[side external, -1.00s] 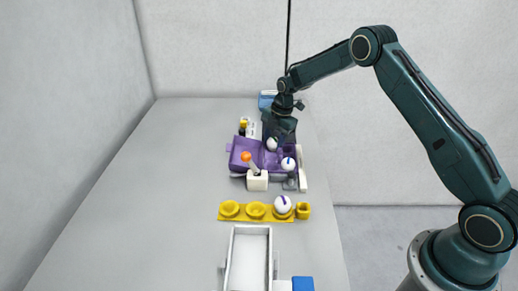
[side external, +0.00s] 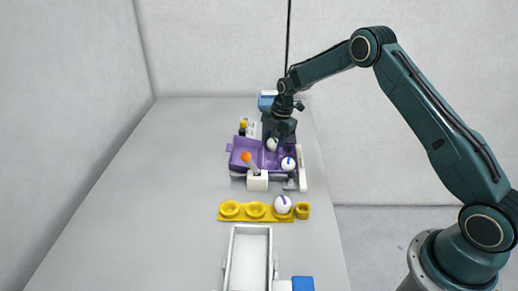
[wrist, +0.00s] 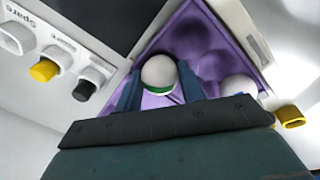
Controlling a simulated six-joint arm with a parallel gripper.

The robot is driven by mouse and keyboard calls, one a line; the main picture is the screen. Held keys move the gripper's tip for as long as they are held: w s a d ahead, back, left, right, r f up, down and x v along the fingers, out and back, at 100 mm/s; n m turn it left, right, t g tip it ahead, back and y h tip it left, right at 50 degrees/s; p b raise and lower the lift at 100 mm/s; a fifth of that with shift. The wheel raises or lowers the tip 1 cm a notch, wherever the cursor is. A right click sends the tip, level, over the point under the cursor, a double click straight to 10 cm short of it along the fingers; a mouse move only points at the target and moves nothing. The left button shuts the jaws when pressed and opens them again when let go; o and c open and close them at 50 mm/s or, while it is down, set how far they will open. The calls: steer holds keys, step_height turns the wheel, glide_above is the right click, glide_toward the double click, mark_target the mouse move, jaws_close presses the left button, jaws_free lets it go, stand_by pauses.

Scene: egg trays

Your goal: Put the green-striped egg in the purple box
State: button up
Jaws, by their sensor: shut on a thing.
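The green-striped egg (wrist: 160,76) is white with a green band and sits between the fingers of my gripper (wrist: 162,92) in the wrist view. My gripper is shut on it, over the purple box (wrist: 184,30). In the side view the egg (side external: 271,144) shows just below my gripper (side external: 279,138), at the back of the open purple box (side external: 242,146). I cannot tell whether the egg touches the box floor. Another white egg with a blue mark (side external: 288,164) sits in the box's front right part; part of it shows in the wrist view (wrist: 238,86).
A yellow egg holder (side external: 243,219) with a purple-marked egg (side external: 283,204) stands in front. A white block (side external: 257,181) stands at the box's front edge. A white tray (side external: 233,259) lies nearer. The table's left side is clear.

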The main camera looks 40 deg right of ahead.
steer(key=o, duration=0.7)
steer(key=r, duration=0.4)
steer(key=s+d+r, duration=0.1)
steer(key=r, duration=0.8)
steer(key=shift+s+d+r, duration=0.25)
steer(key=shift+s+d, duration=0.05)
steer(key=shift+s, duration=0.1)
